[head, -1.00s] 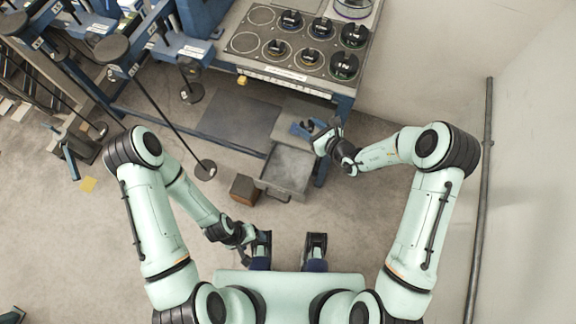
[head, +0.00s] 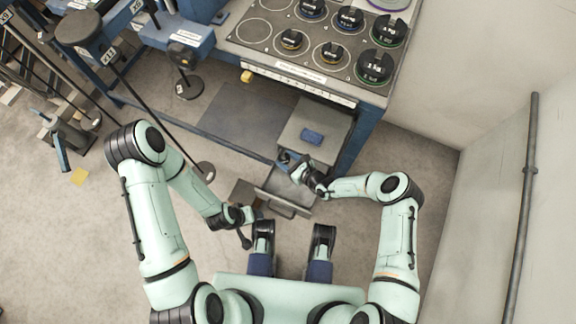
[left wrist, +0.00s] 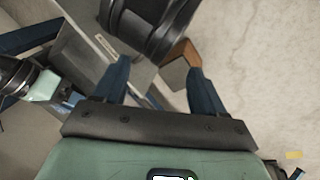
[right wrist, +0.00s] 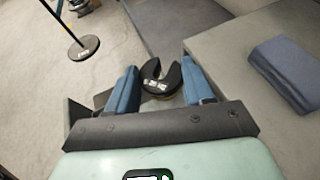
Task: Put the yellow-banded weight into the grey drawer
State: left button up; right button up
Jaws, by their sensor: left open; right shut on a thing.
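The weight (right wrist: 158,84), a black slotted disc with white lettering and a thin yellowish edge, is between the fingers of my right gripper (right wrist: 160,82) in the right wrist view. The right gripper is shut on it. In the head view, this gripper (head: 287,160) is at the back of the open grey drawer (head: 285,196), beside the cabinet; the weight is hard to make out there. My left gripper (head: 250,216) is open and empty, low at the left of the drawer front. The left wrist view shows its spread fingers (left wrist: 160,78) with grey drawer metal near them.
A blue folded cloth (head: 312,136) lies on the grey cabinet top (head: 325,122) under the bench. Other black weights stand on the bench plate (head: 262,30). A brown block (left wrist: 181,66) is near the left gripper. A stand (head: 206,170) stands on the floor at left.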

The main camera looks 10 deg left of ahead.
aim_at(287, 164)
notch_tip(287, 164, down, 4)
jog(key=shift+f+b, duration=0.1)
jog(key=shift+b, duration=0.55)
jog(key=shift+f+b, duration=0.4)
jog(key=shift+f, duration=0.35)
jog(key=shift+f+b, duration=0.3)
jog(key=shift+f, duration=0.3)
notch_tip(287, 164, down, 2)
jog(key=shift+f+b, duration=0.25)
jog(key=shift+b, duration=0.4)
pick_arm(q)
notch_tip(287, 164, down, 6)
jog(key=a, duration=0.3)
jog(key=shift+w+f+n+y, duration=0.2)
jog(key=shift+w+n+y, duration=0.1)
jog(key=shift+w+y, duration=0.1)
pick_arm(e)
jog(key=shift+w+r, duration=0.1)
pick_arm(q)
jog(key=shift+s+f, duration=0.1)
jog(key=shift+s+f+b, duration=0.3)
jog(key=shift+s+f, duration=0.2)
jog(key=shift+s, duration=0.05)
pick_arm(e)
jog(key=shift+f, duration=0.55)
pick_arm(q)
jog(key=shift+s+g, duration=0.15)
jog(key=shift+g, duration=0.15)
pick_arm(e)
jog(key=shift+f, duration=0.1)
